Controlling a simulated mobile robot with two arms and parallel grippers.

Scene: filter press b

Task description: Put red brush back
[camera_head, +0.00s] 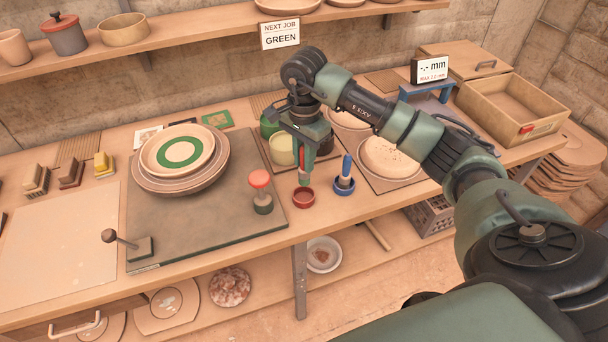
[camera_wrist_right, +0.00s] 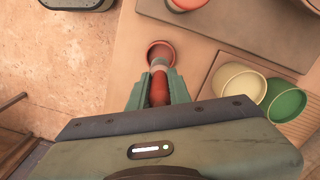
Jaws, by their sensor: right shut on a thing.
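My right gripper (camera_head: 302,172) is shut on the red brush (camera_head: 302,160) and holds it upright over the small red cup (camera_head: 303,197). In the right wrist view the red brush (camera_wrist_right: 159,88) is between the two fingers, with its lower end at the mouth of the red cup (camera_wrist_right: 160,52). I cannot tell whether the brush tip is inside the cup or just above it. A blue brush (camera_head: 346,167) stands in a blue cup (camera_head: 344,186) just to the right. My left gripper is not in view.
Cream and green pots (camera_head: 282,150) stand behind the red cup. A wooden box (camera_head: 510,105) is at the right. The table's front edge is close to the cups.

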